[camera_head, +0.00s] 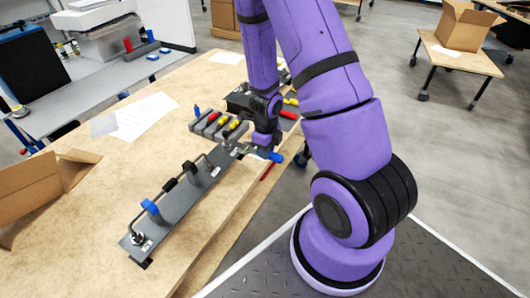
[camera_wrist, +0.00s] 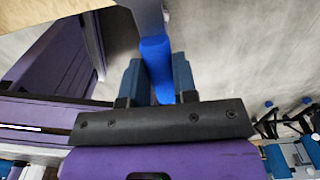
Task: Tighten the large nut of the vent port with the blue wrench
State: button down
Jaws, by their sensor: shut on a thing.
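My gripper (camera_head: 266,150) is at the right end of the long grey assembly plate (camera_head: 178,218). In the wrist view my gripper (camera_wrist: 158,78) is shut on the blue handle of the blue wrench (camera_wrist: 156,62), and the wrench's grey metal end reaches past the top edge. In the head view the blue wrench (camera_head: 277,157) shows only as a short blue end beside the fingers. A thin tube with fittings runs along the plate, with a nut-like fitting (camera_head: 137,238) at the near end. I cannot tell which fitting is the vent port, nor whether the wrench touches a nut.
A grey rack (camera_head: 207,127) with coloured tool handles stands behind the plate. A red tool (camera_head: 267,171) lies near the table's right edge. Papers (camera_head: 140,116) and an open cardboard box (camera_head: 38,188) are on the left. The tabletop in front of the plate is clear.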

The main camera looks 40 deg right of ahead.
jog(key=shift+r, duration=2.9)
